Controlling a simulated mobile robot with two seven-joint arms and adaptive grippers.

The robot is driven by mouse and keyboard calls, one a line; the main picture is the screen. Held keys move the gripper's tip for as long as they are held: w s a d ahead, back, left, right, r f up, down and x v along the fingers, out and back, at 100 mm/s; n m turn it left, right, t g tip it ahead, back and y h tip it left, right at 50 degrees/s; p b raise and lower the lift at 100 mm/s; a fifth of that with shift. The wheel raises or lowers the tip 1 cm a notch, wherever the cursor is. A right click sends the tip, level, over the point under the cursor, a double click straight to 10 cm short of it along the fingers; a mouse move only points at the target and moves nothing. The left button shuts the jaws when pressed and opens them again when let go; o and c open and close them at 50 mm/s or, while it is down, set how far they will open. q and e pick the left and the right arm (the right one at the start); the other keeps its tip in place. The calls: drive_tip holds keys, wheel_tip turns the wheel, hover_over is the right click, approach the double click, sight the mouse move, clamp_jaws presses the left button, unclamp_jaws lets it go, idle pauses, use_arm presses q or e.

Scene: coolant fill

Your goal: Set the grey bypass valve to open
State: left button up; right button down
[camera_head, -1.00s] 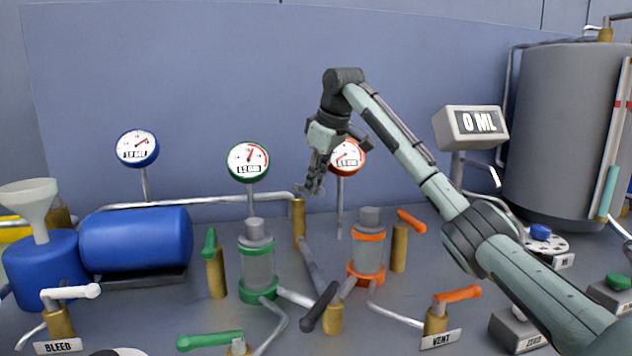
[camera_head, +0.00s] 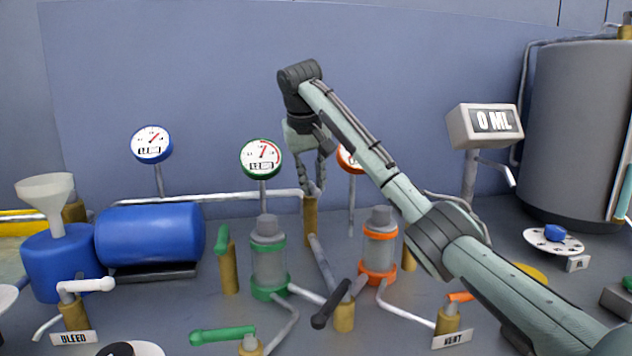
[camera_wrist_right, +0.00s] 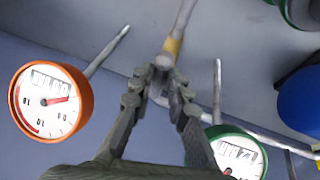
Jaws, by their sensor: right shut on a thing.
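A brass valve post (camera_head: 310,222) stands at the back middle, where the grey pipes meet. My right gripper (camera_head: 314,190) points down at its top, with the fingers close around a small grey part there. In the right wrist view, my right gripper (camera_wrist_right: 165,86) is shut on this grey part, just below the brass body (camera_wrist_right: 172,46). The fingers hide most of the grey part, so its direction cannot be told. A second valve with a dark grey handle (camera_head: 330,304) stands nearer the front. No label shows which is the bypass valve. My left gripper is out of view.
Green-banded (camera_head: 268,258) and orange-banded (camera_head: 379,248) cylinders stand to either side of the sloping pipe. A green gauge (camera_head: 261,158) and an orange gauge (camera_wrist_right: 50,102) are close beside my right gripper. A blue tank (camera_head: 150,237) lies to the left.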

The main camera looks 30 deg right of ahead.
drive_tip(key=shift+a, duration=0.1)
idle(0.3)
drive_tip(key=c, duration=1.7)
unclamp_jaws()
drive_tip(key=shift+c, duration=0.2)
drive_tip(key=shift+r, duration=0.1)
drive_tip(key=v, duration=1.2)
drive_tip(key=shift+w+a, duration=0.15)
